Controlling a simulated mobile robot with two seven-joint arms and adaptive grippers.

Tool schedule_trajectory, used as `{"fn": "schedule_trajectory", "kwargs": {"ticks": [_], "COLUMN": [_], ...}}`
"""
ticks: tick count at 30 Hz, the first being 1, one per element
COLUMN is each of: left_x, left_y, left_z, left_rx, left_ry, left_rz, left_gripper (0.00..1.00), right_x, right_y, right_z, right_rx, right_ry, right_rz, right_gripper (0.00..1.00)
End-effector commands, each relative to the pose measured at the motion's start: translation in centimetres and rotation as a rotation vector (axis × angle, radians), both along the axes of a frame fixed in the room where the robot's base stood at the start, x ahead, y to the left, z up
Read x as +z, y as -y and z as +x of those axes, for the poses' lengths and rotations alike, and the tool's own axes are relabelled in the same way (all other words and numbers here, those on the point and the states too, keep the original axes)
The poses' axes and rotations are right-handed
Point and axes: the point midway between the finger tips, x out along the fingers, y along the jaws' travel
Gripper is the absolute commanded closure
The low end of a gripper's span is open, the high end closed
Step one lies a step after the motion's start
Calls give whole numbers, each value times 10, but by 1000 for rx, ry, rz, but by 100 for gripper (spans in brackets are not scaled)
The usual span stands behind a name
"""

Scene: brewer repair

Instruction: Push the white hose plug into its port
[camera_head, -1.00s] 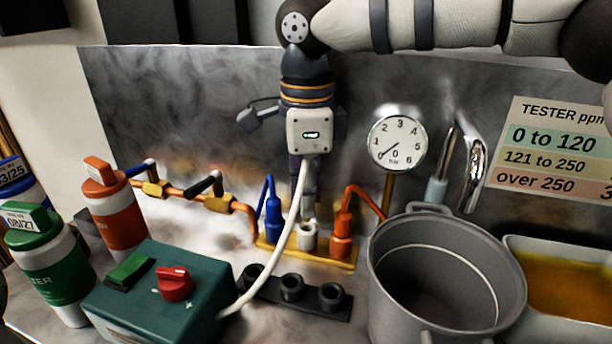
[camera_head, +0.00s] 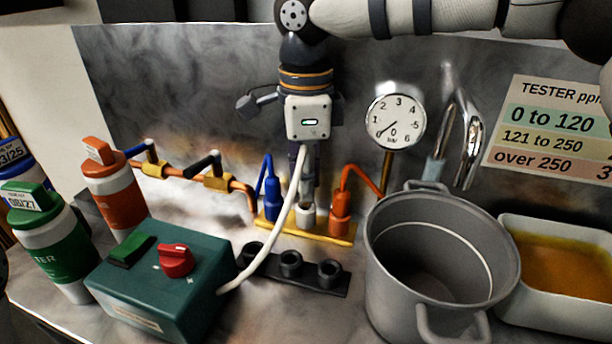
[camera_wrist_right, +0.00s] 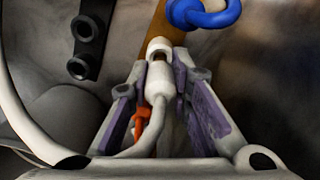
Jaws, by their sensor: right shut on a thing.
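My right gripper (camera_head: 306,190) points down over the brass manifold (camera_head: 330,236) in the head view. It is shut on the white hose plug (camera_wrist_right: 158,97), whose white hose (camera_head: 283,232) curves down to the green box. The white port (camera_head: 305,215) stands between the blue and orange plugs, just under the fingertips. In the right wrist view the white plug lines up with the white port (camera_wrist_right: 160,46). A dark gap shows at the port's mouth; I cannot tell how far in the plug is. My left gripper is out of view.
A blue plug (camera_head: 272,205) and an orange plug (camera_head: 340,212) stand close on either side. A black holder (camera_head: 318,279) with dark rings lies in front. The green box (camera_head: 165,281) is at left; a grey pot (camera_head: 440,260) is at right.

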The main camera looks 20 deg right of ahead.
Motion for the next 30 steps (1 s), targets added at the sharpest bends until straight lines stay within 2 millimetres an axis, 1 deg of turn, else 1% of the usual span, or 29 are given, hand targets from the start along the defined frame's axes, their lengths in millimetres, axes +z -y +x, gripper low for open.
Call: {"fn": "schedule_trajectory", "kwargs": {"ticks": [2, 14, 30], "left_x": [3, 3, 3], "left_y": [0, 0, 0], "left_z": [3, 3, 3], "left_rx": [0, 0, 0], "left_ry": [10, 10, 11], "left_rz": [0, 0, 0], "left_gripper": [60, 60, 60], "right_x": [3, 1, -7], "right_y": [0, 0, 0], "right_z": [0, 0, 0], "right_rx": [0, 0, 0], "right_ry": [5, 2, 3], "right_rz": [0, 0, -1], "right_gripper": [100, 100, 100]}}
